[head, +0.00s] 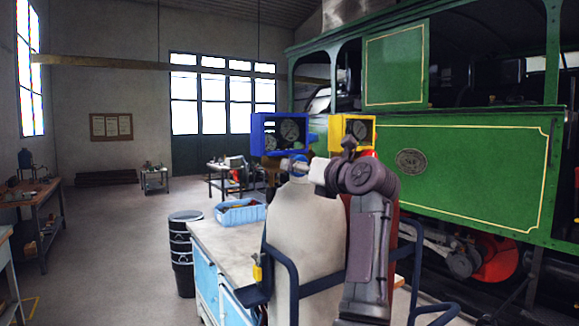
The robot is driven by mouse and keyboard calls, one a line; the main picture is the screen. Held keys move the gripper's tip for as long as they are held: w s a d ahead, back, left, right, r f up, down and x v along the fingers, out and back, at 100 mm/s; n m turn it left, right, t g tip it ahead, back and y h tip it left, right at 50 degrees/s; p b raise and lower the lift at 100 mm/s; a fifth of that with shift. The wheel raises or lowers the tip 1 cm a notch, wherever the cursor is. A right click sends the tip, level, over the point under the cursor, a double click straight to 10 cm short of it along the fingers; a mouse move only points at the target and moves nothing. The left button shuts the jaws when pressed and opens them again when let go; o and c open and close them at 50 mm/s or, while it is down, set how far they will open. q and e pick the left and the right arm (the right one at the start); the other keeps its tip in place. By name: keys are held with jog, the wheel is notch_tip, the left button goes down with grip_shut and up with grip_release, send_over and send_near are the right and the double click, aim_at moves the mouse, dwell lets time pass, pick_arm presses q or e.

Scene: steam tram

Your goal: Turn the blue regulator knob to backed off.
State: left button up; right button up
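A blue-framed box with round gauges (280,133) stands near the middle of the head view, left of a yellow-framed gauge box (353,130). A small blue part (298,157) shows just below the blue box, mostly covered. I cannot tell whether it is the regulator knob, and its setting cannot be read. An arm of mine, apparently the right, rises in the centre and bends left there. Its end, my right gripper (289,165), looks close to the blue part; contact and finger opening are unclear. My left gripper is not in view.
The green steam tram (455,175) fills the right side. A workbench (228,238) with blue cabinets carries a blue bin (240,212). A dark drum (184,255) stands left of it. Another bench (38,212) is at the far left. The floor between is clear.

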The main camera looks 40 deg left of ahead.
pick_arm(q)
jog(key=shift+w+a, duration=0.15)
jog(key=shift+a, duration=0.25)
pick_arm(e)
jog(key=shift+w+d, duration=0.15)
jog(key=shift+d, duration=0.1)
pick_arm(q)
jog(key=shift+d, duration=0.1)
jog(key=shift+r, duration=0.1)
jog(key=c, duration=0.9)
pick_arm(e)
jog(key=shift+f, duration=0.1)
